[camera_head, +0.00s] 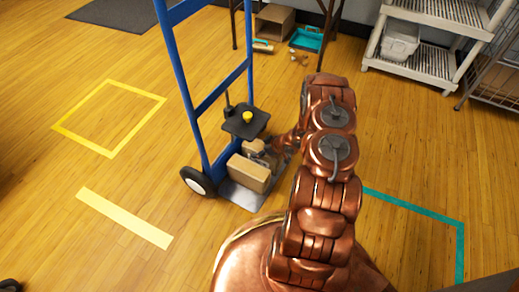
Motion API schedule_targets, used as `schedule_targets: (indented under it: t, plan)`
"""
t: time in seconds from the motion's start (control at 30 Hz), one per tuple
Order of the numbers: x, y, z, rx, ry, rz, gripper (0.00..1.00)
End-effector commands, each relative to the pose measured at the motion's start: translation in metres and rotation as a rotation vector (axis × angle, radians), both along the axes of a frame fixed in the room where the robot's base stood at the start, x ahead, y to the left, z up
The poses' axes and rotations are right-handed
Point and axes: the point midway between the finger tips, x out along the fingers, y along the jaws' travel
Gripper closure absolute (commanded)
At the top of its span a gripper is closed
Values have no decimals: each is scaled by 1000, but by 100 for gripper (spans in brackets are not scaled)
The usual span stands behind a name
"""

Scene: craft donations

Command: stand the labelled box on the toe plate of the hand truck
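The blue hand truck (184,72) stands upright left of my arm, with a black wheel with a white hub at its lower left. Its grey metal toe plate (241,197) lies low at the front, near the floor. A tan cardboard box (248,173) is at the toe plate, close to the truck's frame; I cannot tell whether it rests on the plate or is just above it. No label shows on the faces in view. My gripper (262,155) is at the box's upper far side. Its fingers are small and partly hidden, so its hold on the box is unclear.
A dark plate with a yellow knob (247,118) is beside the truck frame. Yellow tape outlines a square (110,83) on the floor, with a pale strip (125,217) nearer. An open carton (273,22), a teal tray (306,39) and white shelves (425,62) stand behind.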

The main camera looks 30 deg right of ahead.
Motion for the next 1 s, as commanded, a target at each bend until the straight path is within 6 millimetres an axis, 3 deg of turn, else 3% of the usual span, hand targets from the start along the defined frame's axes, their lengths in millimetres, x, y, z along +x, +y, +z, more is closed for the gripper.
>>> schedule_targets:
  t: [0.2, 0.6, 1.0]
  plan:
    - [0, 0, 0, 0, 0, 0, 3]
    - [0, 0, 3, 0, 0, 0, 3]
    - [-44, -22, 55, 0, 0, -3, 3]
